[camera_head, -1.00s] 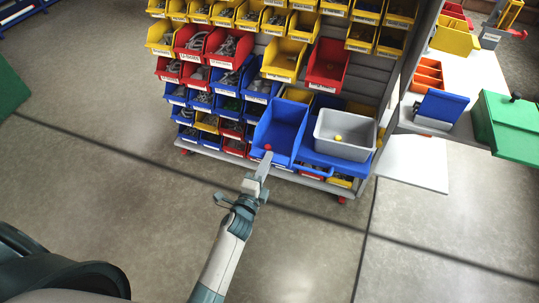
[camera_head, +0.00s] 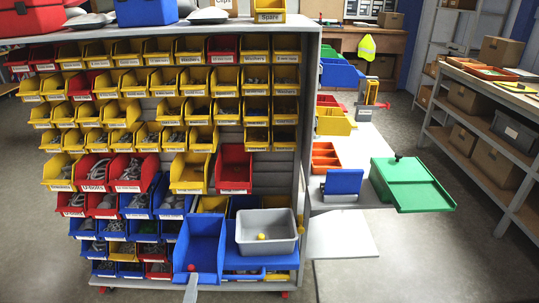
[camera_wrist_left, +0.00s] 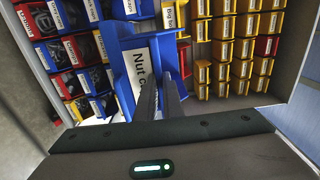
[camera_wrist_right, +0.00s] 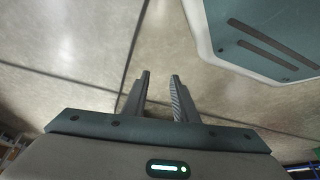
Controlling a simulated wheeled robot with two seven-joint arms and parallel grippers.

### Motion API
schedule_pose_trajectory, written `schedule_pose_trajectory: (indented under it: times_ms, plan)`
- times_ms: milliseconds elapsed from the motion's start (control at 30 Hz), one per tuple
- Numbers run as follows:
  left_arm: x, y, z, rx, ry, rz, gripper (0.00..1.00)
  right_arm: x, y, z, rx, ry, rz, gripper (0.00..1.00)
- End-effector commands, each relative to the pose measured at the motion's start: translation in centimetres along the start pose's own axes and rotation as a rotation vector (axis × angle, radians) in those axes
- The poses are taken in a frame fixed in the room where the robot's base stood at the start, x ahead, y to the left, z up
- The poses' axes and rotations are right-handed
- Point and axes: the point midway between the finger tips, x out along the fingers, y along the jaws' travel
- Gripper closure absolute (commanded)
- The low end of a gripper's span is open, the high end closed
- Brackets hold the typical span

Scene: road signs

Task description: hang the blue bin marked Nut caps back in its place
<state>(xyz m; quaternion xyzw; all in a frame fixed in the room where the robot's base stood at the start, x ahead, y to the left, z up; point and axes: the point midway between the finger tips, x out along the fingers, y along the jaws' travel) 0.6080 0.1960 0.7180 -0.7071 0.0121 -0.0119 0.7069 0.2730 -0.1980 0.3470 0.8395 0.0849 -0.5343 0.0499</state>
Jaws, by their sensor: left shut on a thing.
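The blue bin marked Nut caps (camera_head: 203,238) is large, open-topped and roughly upright, in front of the rack's lower middle. A small red ball (camera_head: 192,267) shows at its front. My left gripper (camera_head: 191,288) reaches the bin's front from below; only its end shows. In the left wrist view its fingers (camera_wrist_left: 160,88) are shut on the front of the bin, beside the white label (camera_wrist_left: 141,72), partly covering the word after "Nut". My right gripper (camera_wrist_right: 161,76) shows only in its wrist view, open and empty above the floor.
The rack (camera_head: 306,130) carries many yellow, red and blue bins. Bare grey slats (camera_head: 275,172) show right of a red bin (camera_head: 234,170). A green box (camera_head: 410,185) juts out farther right.

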Motion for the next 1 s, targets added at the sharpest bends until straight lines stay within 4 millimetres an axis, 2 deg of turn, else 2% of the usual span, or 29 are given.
schedule_pose_trajectory:
  times_ms: [267, 467, 567, 767, 1000]
  plan:
    - [-0.1, -0.3, 0.1, 0.001, 0.000, -0.002, 1.00, 0.0, 0.0, 0.0, 0.000, 0.002, 0.000, 0.74]
    - [-0.8, -1.9, 0.7, 0.002, -0.011, -0.003, 1.00, 0.2, -0.2, -0.2, -0.001, 0.017, -0.002, 0.74]
    - [-1.5, -3.6, 1.1, 0.003, -0.019, -0.005, 1.00, 0.3, -0.4, -0.4, -0.002, 0.034, -0.004, 0.74]
    - [-4.0, -8.3, 1.7, 0.003, -0.038, -0.006, 1.00, 0.8, -0.9, -0.9, -0.006, 0.078, -0.011, 0.74]
    - [-8.7, -14.6, 1.3, 0.001, -0.047, -0.004, 1.00, 1.2, -1.7, -1.6, -0.011, 0.141, -0.020, 0.74]
